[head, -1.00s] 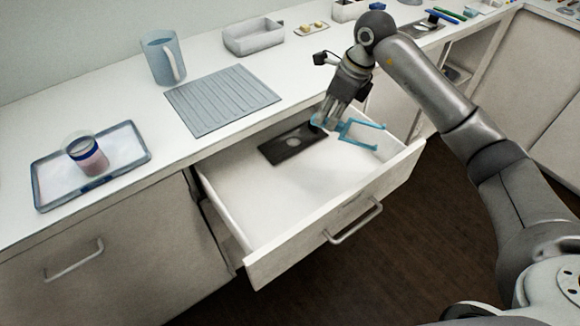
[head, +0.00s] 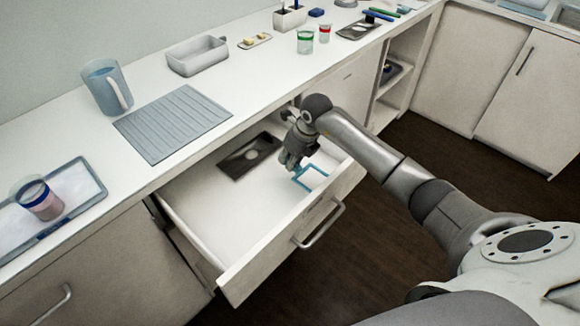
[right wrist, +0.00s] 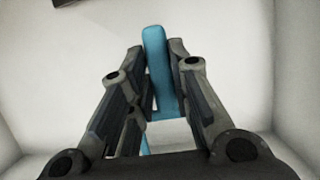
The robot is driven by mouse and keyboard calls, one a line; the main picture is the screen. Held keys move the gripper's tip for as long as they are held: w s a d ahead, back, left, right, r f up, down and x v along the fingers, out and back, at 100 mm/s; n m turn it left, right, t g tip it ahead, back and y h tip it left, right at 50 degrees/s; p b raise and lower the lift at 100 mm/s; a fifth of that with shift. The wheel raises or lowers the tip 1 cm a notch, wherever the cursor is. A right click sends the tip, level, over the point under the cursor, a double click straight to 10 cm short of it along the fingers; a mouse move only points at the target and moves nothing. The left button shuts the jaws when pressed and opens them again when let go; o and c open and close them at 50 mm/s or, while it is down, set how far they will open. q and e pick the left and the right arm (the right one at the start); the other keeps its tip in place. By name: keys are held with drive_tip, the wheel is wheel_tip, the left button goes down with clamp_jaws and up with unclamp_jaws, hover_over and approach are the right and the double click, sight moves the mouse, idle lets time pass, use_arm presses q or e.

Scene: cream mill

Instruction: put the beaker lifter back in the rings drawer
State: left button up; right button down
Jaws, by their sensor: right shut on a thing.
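The beaker lifter (head: 312,178) is a light blue, fork-shaped frame inside the open drawer (head: 215,240). My right gripper (head: 292,164) is over the drawer's right part and shut on the lifter. In the right wrist view the blue bar of the lifter (right wrist: 158,65) stands between the two fingers (right wrist: 160,62), with the white drawer floor behind it. I cannot tell whether the lifter touches the floor. A dark flat plate with a round pale spot (head: 249,155) lies at the back of the drawer. My left gripper is not in view.
On the counter above are a ribbed grey mat (head: 172,122), a blue jug (head: 104,88), a grey tub (head: 197,56) and a tray (head: 88,190) bearing a jar (head: 40,198). The drawer's left and front floor is clear. Its handle (head: 320,226) sticks out in front.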

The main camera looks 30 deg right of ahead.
sight(302, 170)
drive_tip(key=shift+f, duration=2.45)
drive_tip(key=c, duration=1.3)
unclamp_jaws()
drive_tip(key=shift+r, duration=0.1)
drive_tip(key=b+v, duration=0.1)
drive_tip(key=v, duration=1.1)
drive_tip(key=shift+r, duration=0.1)
